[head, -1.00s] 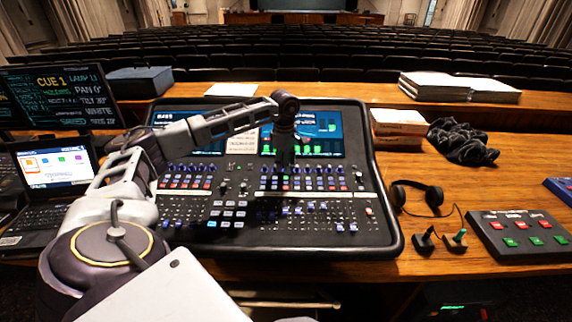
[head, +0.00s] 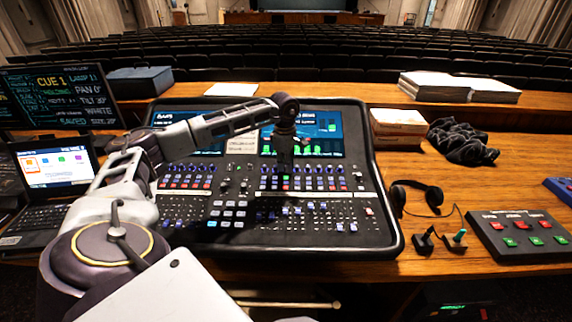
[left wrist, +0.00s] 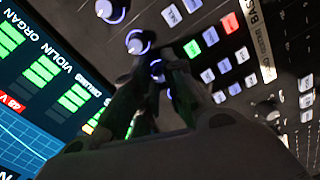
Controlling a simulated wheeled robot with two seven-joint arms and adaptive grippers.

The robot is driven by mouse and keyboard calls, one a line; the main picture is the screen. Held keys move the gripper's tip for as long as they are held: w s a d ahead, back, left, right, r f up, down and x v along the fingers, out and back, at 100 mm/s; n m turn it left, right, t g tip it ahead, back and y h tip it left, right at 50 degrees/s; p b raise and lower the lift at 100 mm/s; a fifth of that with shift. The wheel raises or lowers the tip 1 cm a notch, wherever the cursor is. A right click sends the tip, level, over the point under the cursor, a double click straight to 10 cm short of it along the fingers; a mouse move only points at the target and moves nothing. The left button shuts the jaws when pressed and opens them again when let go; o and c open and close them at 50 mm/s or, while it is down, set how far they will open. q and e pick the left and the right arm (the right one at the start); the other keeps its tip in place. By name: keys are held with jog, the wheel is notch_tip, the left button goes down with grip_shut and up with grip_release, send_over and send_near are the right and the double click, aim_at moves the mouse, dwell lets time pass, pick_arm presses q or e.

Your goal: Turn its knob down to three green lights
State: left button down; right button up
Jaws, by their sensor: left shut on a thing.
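The black mixing desk (head: 384,226) stands on the wooden desk, with rows of knobs below two screens. My left gripper (head: 284,166) points down at the knob rows under the right screen (head: 326,124). It is shut on a small knob (left wrist: 157,66) with a pale lit ring; the dark fingers cover most of it in the left wrist view (left wrist: 160,76). There the screen (left wrist: 38,120) shows columns of green bars under ORGAN and VIOLIN and another column. Bars close to the fingers are partly hidden. I cannot tell which column belongs to this knob. My right gripper is not in view.
Neighbouring knobs (left wrist: 138,42) stand close to the fingers, with lit buttons (left wrist: 210,36) beside them. A laptop (head: 50,190) stands left of the mixing desk. Headphones (head: 433,196) and a button box (head: 520,234) lie to its right.

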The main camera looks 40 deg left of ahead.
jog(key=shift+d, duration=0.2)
pick_arm(q)
jog(key=shift+n, duration=0.5)
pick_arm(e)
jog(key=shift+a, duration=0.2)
pick_arm(q)
jog(key=shift+n, duration=2.3)
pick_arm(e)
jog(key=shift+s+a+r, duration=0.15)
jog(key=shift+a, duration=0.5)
pick_arm(q)
jog(key=c, duration=1.5)
grip_release()
jog(key=shift+o, duration=0.3)
notch_tip(320, 180, up, 12)
jog(key=s, duration=0.1)
jog(key=shift+d, duration=0.15)
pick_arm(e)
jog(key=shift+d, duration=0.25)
